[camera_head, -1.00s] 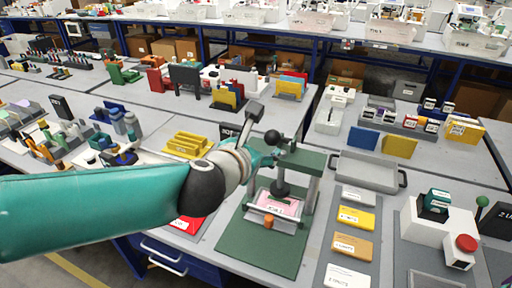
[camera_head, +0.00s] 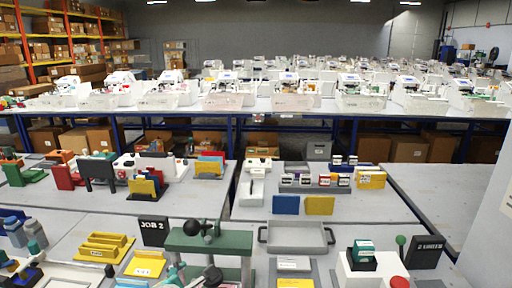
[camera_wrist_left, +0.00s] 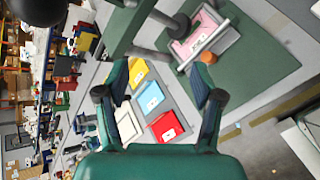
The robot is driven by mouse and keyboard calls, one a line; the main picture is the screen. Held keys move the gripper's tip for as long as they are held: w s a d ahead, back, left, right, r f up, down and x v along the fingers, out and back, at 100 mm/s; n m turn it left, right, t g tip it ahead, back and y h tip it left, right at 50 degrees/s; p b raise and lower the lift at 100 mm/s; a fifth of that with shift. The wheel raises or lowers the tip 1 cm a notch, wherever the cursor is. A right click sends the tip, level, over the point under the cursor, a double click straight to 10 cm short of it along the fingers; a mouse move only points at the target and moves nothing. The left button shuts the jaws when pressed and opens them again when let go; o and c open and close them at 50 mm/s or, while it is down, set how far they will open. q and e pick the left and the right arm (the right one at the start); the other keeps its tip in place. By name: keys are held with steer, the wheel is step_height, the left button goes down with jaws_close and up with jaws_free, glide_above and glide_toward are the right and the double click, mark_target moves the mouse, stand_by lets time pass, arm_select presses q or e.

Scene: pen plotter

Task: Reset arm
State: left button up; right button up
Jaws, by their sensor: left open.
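My left gripper (camera_wrist_left: 158,96) is open in the left wrist view, with its two dark fingertips apart and nothing between them. Beyond it stands the green press (camera_wrist_left: 128,28), which has a dark column and a pink card (camera_wrist_left: 200,38) in its holder on a green base (camera_wrist_left: 262,65). Teal parts of my left arm show low in front of the press, partly cut off by the bottom edge. My right gripper is not in view.
Yellow, blue (camera_wrist_left: 151,97) and red (camera_wrist_left: 166,126) cards lie on a grey strip beside the press. A grey tray (camera_head: 297,251) lies right of it, and a white stand with a red button (camera_head: 399,282) is farther right. Benches with bins fill the background.

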arm_select(q)
step_height(320, 180, down, 14)
steer(key=s+m+g, duration=0.2)
steer(key=m+g, duration=0.1)
steer(key=m, duration=0.4)
steer(key=s+d+f+m+g+h, duration=0.1)
steer(key=s+d+f+m+g, duration=0.1)
steer(key=s+f+m, duration=0.5)
steer(key=s+d+f+m+g+h, duration=0.1)
steer(key=s+f+m+g, duration=0.4)
steer(key=s+f, duration=0.8)
steer(key=f+m+h, duration=0.1)
steer(key=m, duration=0.2)
steer(key=shift+s+d+f+g+h, duration=0.2)
steer(key=shift+d+g+h, duration=0.1)
steer(key=shift+d, duration=0.1)
